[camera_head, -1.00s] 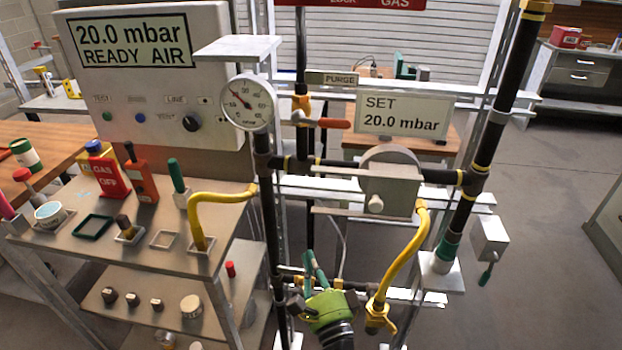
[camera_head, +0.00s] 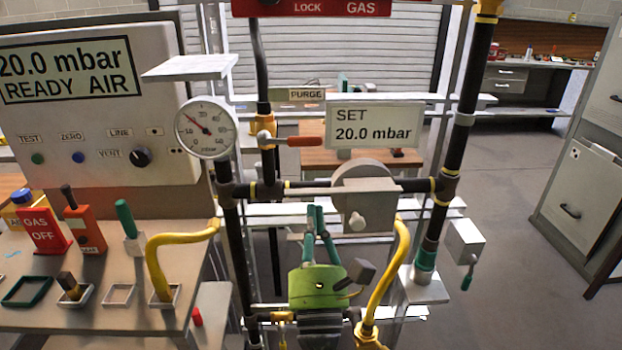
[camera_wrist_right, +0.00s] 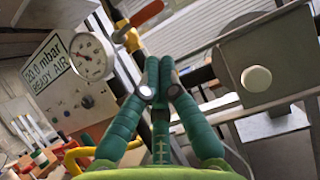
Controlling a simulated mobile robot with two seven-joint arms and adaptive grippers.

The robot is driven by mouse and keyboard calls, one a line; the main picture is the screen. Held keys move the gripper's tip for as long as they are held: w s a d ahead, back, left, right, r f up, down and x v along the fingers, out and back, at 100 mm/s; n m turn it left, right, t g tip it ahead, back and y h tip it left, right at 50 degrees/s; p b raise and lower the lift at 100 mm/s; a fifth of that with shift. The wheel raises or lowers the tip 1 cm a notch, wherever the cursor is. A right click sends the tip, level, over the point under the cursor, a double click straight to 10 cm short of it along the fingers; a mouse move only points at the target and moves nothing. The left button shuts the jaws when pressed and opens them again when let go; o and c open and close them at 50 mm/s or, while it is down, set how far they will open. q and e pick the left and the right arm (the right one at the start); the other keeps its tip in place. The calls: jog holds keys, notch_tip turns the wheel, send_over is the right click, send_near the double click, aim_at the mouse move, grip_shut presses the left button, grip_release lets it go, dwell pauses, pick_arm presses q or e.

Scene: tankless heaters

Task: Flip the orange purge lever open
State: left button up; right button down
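The orange purge lever (camera_head: 305,141) sticks out level to the right of its brass valve (camera_head: 264,128), under the PURGE label (camera_head: 306,95). It also shows in the right wrist view (camera_wrist_right: 147,12), near the top, beyond my fingertips. My right gripper (camera_head: 315,210), with green fingers on a green body, is below the lever and apart from it, in front of the pipe frame. Its fingertips (camera_wrist_right: 160,62) are together with nothing visible between them. My left gripper is in neither view.
A round gauge (camera_head: 205,128) is left of the valve. A grey regulator (camera_head: 363,195) sits right of my fingers, with a SET sign (camera_head: 374,125) above. Yellow hoses (camera_head: 386,285) flank the gripper. A bench (camera_head: 130,318) holds small items at left.

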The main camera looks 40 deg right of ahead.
aim_at(311, 191)
jog(key=p+x, duration=0.4)
jog(key=x, duration=0.4)
jog(key=shift+w+r, duration=0.2)
jog(key=shift+w+d+r, duration=0.2)
jog(key=shift+w+d, duration=0.15)
jog(key=shift+w, duration=0.2)
